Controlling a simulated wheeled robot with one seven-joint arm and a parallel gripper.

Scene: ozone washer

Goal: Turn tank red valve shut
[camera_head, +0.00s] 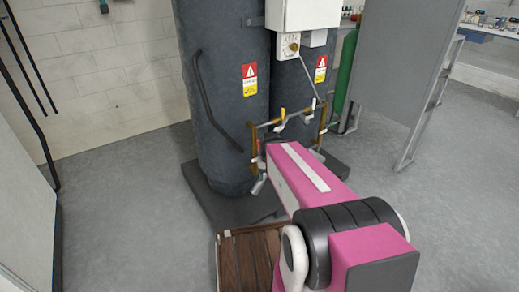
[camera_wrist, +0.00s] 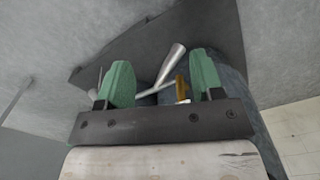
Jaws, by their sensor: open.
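Two tall dark grey tanks (camera_head: 222,95) stand upright near the wall. Brass pipework (camera_head: 254,140) with yellow and white lever handles (camera_head: 282,114) runs across their front. I cannot pick out a clearly red valve handle; my pink arm covers part of the pipework. In the wrist view, my gripper (camera_wrist: 160,72) has its two green fingers spread and empty. A silver flared pipe end (camera_wrist: 172,62) and a brass pipe piece (camera_wrist: 182,88) show between the fingers, beyond them. The silver pipe end also shows in the head view (camera_head: 258,186), left of my arm's end.
A white control box (camera_head: 303,14) with a gauge hangs on the tanks. A green gas cylinder (camera_head: 346,70) and a grey panel (camera_head: 405,55) stand to the right. The tanks rest on a dark base plate (camera_head: 215,205). The grey floor at left (camera_head: 115,200) is clear.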

